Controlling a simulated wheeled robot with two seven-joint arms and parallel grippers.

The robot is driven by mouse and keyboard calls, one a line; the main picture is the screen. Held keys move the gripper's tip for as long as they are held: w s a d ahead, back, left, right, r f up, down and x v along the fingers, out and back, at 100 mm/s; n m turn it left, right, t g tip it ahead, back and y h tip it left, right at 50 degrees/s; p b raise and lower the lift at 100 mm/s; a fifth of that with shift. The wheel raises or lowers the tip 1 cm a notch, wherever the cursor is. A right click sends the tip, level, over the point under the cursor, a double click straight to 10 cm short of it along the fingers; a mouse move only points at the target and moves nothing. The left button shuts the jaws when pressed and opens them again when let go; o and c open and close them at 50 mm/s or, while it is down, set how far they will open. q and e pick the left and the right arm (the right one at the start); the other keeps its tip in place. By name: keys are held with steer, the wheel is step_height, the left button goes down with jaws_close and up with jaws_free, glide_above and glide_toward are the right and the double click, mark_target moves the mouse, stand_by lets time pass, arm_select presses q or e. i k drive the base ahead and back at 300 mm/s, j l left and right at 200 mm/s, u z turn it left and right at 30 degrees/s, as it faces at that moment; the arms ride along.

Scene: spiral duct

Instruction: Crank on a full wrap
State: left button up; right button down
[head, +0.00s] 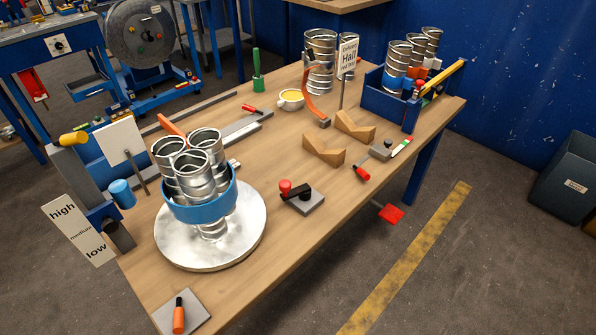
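A crank (296,190) with a black arm and a red knob sits on a grey plate near the table's middle. To its left, a round silver turntable (245,235) carries several spiral metal ducts (205,150) standing upright inside a blue ring (200,208). A black-and-orange lever (179,316) stands on a grey plate at the table's front corner. Neither of my grippers is in view.
Two wooden V-blocks (324,149) stand right of centre. A blue bin (388,106) with metal ducts is at the far right end. The table's right front is clear.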

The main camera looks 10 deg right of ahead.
mark_target(304, 191)
steer(key=i+l, duration=0.2)
steer(key=l, duration=0.15)
steer(key=i+l, duration=0.45)
steer(key=l, duration=0.25)
